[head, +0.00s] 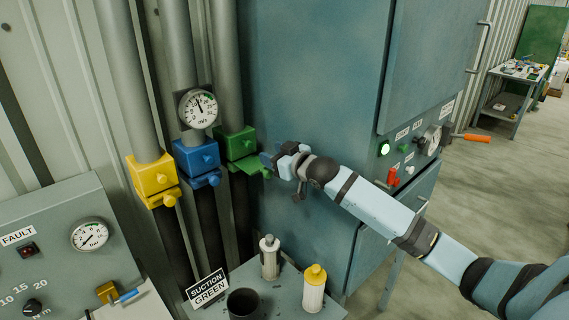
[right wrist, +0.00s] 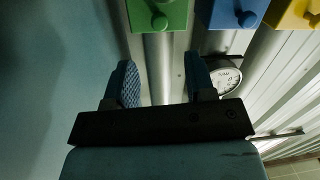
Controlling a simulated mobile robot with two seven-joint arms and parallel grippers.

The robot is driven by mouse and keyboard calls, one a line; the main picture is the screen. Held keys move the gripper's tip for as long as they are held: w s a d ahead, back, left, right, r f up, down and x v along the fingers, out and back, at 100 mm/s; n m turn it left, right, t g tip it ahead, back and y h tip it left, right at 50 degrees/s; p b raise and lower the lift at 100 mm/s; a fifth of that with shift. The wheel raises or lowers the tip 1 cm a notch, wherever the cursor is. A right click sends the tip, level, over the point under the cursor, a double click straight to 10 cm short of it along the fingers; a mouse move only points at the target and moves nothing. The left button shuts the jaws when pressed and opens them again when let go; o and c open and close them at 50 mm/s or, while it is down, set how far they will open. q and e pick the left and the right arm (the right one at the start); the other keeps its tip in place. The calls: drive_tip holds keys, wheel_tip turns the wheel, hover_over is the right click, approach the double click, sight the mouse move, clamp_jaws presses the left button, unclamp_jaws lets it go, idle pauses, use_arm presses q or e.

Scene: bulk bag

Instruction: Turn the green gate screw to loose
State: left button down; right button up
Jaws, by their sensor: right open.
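The green gate (head: 240,143) is a block on the rightmost of three grey pipes, with a flat green plate below it. A round green screw knob (right wrist: 160,21) sticks out of the block in the right wrist view, where the scene appears inverted. My right gripper (head: 269,163) is just right of the green gate, by its plate. In the right wrist view my right gripper (right wrist: 160,65) is open, nothing between its fingers, and the knob lies beyond the fingertips, apart from them. Whether the screw is tight or loose cannot be told. My left gripper is not in view.
Blue (head: 195,158) and yellow (head: 152,177) gates sit left of the green one. A dial gauge (head: 199,108) is above the blue gate. A blue cabinet (head: 310,80) stands right behind my arm.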

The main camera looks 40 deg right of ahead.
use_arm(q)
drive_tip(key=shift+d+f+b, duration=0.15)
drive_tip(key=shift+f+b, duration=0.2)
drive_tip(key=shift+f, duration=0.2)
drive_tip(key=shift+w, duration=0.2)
use_arm(e)
drive_tip(key=v, duration=0.4)
drive_tip(key=shift+s, duration=0.2)
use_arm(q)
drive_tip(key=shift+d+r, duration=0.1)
use_arm(e)
drive_tip(key=shift+f, duration=0.1)
